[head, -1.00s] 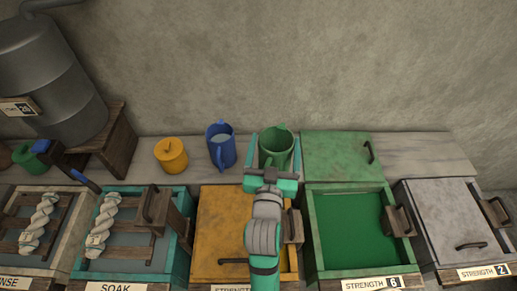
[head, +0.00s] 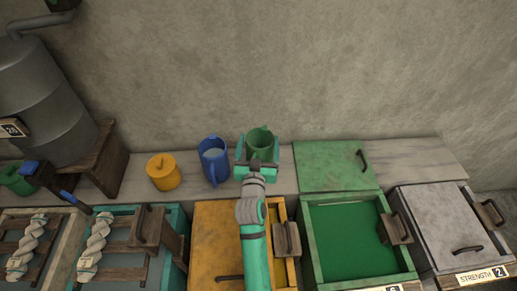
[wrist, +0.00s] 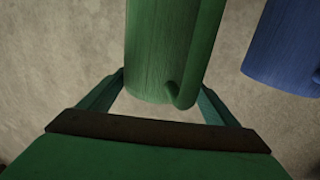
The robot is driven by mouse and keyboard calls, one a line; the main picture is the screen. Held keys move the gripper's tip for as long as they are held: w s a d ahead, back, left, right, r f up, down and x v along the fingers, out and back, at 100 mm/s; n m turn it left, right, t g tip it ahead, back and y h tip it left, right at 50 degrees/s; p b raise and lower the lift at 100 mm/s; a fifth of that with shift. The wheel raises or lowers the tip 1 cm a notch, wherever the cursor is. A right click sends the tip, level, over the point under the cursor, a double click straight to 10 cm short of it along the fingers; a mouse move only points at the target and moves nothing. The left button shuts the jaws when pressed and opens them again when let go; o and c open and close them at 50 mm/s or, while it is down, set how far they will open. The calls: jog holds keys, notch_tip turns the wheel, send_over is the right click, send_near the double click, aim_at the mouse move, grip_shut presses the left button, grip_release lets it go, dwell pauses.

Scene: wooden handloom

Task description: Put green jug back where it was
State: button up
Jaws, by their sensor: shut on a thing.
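The green jug (head: 260,141) is upright between the fingers of my gripper (head: 257,168) in the head view. My gripper is shut on it. The jug stands out above the back ledge (head: 410,157), right of the blue jug and left of the green lid. I cannot tell whether its base touches the ledge, as my gripper hides it. In the wrist view the green jug (wrist: 155,55) fills the middle between the fingers, with its handle toward the right.
A green lid (head: 335,165) lies on the ledge to the right. Below are an open green vat (head: 350,232), a yellow-lidded vat (head: 215,238) and a grey-lidded vat (head: 437,222).

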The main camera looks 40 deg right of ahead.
aim_at(259, 138)
jog(key=shift+w+d+f, duration=0.3)
jog(key=shift+w+f, duration=0.2)
jog(key=shift+f, duration=1.65)
jog(key=o, duration=2)
jog(key=shift+s+a, duration=0.1)
jog(key=v, duration=1.1)
jog(key=shift+s+a, duration=0.25)
jog(key=shift+s, duration=0.1)
